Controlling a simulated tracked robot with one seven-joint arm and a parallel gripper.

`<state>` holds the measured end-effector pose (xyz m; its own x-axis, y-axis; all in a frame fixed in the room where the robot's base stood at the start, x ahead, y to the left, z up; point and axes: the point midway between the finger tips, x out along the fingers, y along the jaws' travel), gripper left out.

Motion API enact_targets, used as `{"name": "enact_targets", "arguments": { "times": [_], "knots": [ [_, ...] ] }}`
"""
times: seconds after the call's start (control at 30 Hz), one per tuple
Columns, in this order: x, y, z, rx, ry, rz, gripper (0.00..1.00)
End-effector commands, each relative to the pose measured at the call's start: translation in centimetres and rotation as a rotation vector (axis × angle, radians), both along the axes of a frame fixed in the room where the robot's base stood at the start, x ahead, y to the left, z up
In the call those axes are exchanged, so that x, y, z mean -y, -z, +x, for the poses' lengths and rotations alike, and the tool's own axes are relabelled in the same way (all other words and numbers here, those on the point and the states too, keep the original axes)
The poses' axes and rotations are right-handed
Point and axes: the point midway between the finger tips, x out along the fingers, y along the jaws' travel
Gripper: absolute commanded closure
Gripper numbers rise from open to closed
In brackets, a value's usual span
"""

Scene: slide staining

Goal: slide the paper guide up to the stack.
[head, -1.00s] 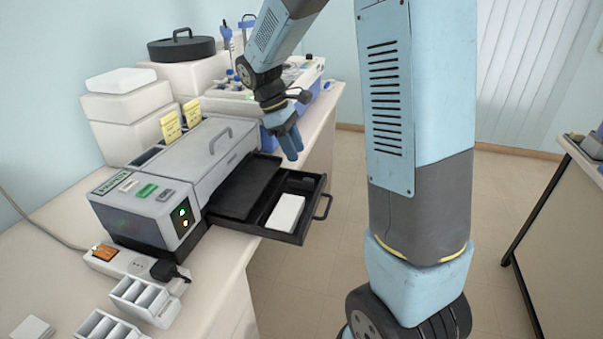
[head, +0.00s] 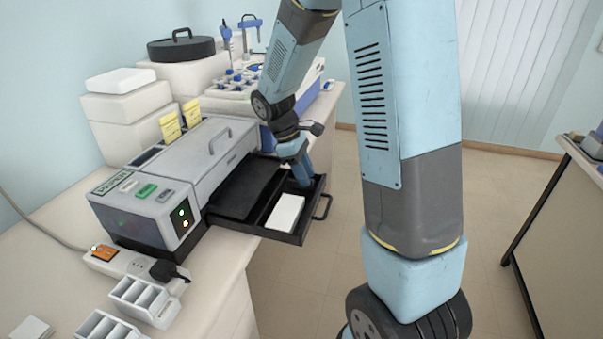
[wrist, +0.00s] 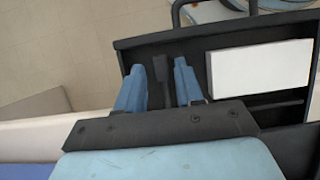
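The printer's black paper tray (head: 288,237) is pulled out. A white paper stack (head: 285,212) lies in it, and it also shows at the right of the wrist view (wrist: 262,68). The paper guide (wrist: 160,82) is a narrow dark grey upright piece in the tray, left of the stack with a gap between them in the wrist view. My gripper (wrist: 160,88) is open, its blue fingers apart on either side of the guide. In the head view my gripper (head: 302,175) reaches down into the tray's far end and the guide is hidden.
The grey printer (head: 165,185) stands behind the tray on the bench. The tray's handle (head: 323,207) sticks out over the floor. A blue-and-white rack unit (head: 245,95) stands beyond the printer. White slotted holders (head: 145,300) are at the near end.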

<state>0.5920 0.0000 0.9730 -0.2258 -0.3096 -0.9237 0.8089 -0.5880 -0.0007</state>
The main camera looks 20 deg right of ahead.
Motion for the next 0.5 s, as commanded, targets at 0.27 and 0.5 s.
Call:
{"name": "enact_targets", "arguments": {
  "times": [0.27, 0.5],
  "knots": [
    [-0.03, -0.03, 0.01, 0.0, 0.0, 0.0, 0.91],
    [-0.06, -0.03, 0.02, 0.001, 0.0, -0.001, 1.0]
  ]
}}
